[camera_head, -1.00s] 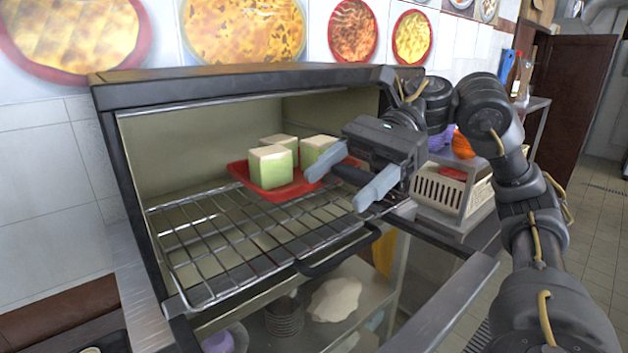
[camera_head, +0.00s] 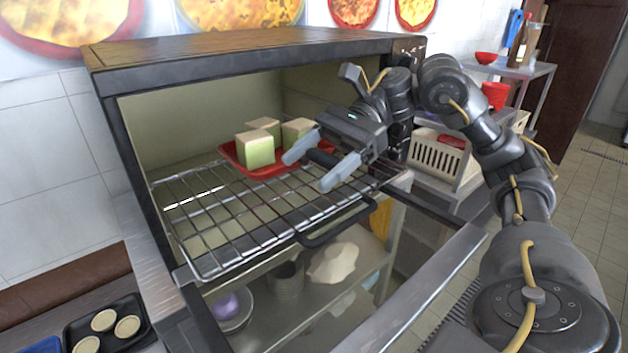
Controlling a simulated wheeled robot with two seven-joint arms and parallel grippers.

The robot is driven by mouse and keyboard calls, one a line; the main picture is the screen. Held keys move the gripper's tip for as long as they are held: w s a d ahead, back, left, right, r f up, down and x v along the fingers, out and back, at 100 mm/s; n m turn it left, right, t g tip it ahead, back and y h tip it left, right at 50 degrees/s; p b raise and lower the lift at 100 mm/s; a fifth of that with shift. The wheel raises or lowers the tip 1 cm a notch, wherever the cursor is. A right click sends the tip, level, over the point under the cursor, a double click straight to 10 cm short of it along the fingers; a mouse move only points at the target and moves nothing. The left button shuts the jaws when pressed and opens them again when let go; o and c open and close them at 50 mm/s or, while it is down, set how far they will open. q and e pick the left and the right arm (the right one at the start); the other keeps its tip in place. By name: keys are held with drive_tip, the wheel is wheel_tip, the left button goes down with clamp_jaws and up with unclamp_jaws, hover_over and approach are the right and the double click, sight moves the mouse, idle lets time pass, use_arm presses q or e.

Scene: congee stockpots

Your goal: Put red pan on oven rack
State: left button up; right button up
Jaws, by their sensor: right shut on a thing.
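The red pan (camera_head: 266,172) is inside the open oven, at the back right of the wire oven rack (camera_head: 232,220). It carries pale green blocks with cream tops (camera_head: 255,150). The pan looks level and lies on or just above the rack; I cannot tell if it touches. My right gripper (camera_head: 320,160) is at the pan's right side, shut on its dark handle, with the two grey fingers on either side of it. The gripper hides part of the pan's right edge. My left gripper is out of view.
The oven's frame and roof (camera_head: 250,50) enclose the rack closely. A dark bar handle (camera_head: 335,225) crosses the rack's front. A cream basket (camera_head: 437,160) stands on a shelf to the right. The front and left of the rack are bare.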

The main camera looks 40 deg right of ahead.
drive_tip(key=shift+w+f+p, duration=0.15)
drive_tip(key=shift+f+p, duration=0.85)
drive_tip(key=shift+f, duration=0.9)
drive_tip(key=o, duration=1.8)
